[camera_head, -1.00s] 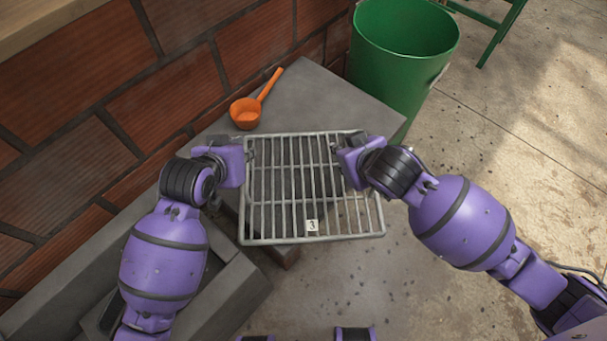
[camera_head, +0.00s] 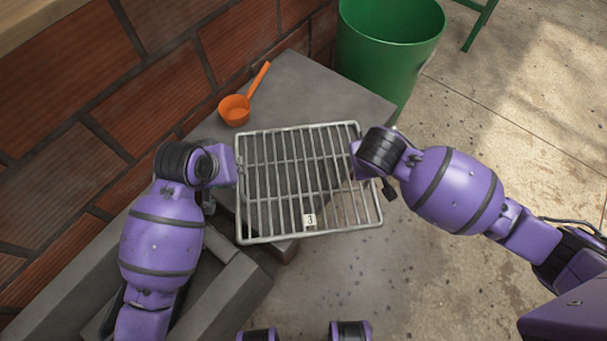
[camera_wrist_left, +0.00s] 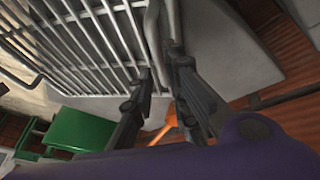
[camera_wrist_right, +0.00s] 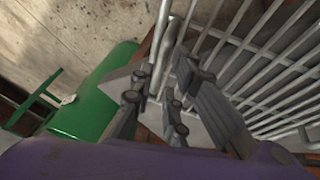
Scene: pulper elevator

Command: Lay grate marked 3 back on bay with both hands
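The grate (camera_head: 308,236) is a light metal frame with parallel bars and a small white tag marked 3 (camera_head: 310,221) near its front edge. It spans between my two grippers above the grey slab, and its front right part overhangs the floor. My left gripper (camera_wrist_left: 160,65) is closed around the grate's left side bar. My right gripper (camera_wrist_right: 160,65) is closed around the right side bar. In the head view both sets of fingertips are mostly hidden by the wrists. A dark area shows through the bars; I cannot tell whether it is the bay opening or shadow.
An orange scoop (camera_head: 235,109) lies on the grey slab (camera_head: 305,90) behind the grate, near the brick wall (camera_head: 160,100). A green bin (camera_head: 390,50) stands at the back right. Grey stone blocks (camera_head: 225,295) lie at front left. Speckled floor is open on the right.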

